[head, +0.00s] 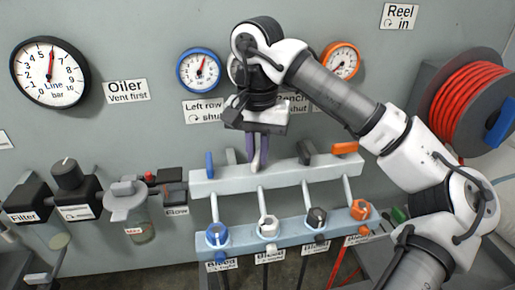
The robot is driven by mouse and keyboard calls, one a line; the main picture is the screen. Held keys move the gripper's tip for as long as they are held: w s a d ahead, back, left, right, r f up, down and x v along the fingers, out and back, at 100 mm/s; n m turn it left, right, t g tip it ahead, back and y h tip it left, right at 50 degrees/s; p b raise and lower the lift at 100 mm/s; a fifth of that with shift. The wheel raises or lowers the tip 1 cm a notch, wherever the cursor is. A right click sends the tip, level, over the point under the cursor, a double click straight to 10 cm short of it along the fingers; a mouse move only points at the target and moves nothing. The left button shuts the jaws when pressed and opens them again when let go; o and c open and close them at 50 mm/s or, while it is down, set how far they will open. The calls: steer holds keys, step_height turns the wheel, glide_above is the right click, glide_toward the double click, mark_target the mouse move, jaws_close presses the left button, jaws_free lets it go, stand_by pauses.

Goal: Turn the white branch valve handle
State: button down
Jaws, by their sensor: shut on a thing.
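The white branch valve handle (256,164) stands upright on the pale manifold bar (232,183), second from the left in the row. Only its lower part shows. My gripper (257,147) points down at it from above, with its fingers shut on the handle. The fingers and wrist hide the handle's upper part. A blue handle (209,163) stands to its left. A dark handle (305,153) and an orange handle (345,148) sit to its right.
My arm crosses the right half, covering part of the gauges and labels behind. Below the bar are several coloured bleed knobs (217,235). A filter unit (28,199) and oiler (126,200) stand left. A red hose reel (467,95) is at right.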

mark_target(257, 154)
steer(key=n, duration=0.4)
steer(key=shift+n, duration=0.4)
stand_by(0.4)
steer(key=c, duration=1.5)
jaws_free()
steer(key=shift+o, duration=0.2)
step_height(257, 154, up, 14)
steer(key=p, duration=0.1)
steer(key=shift+f, duration=0.1)
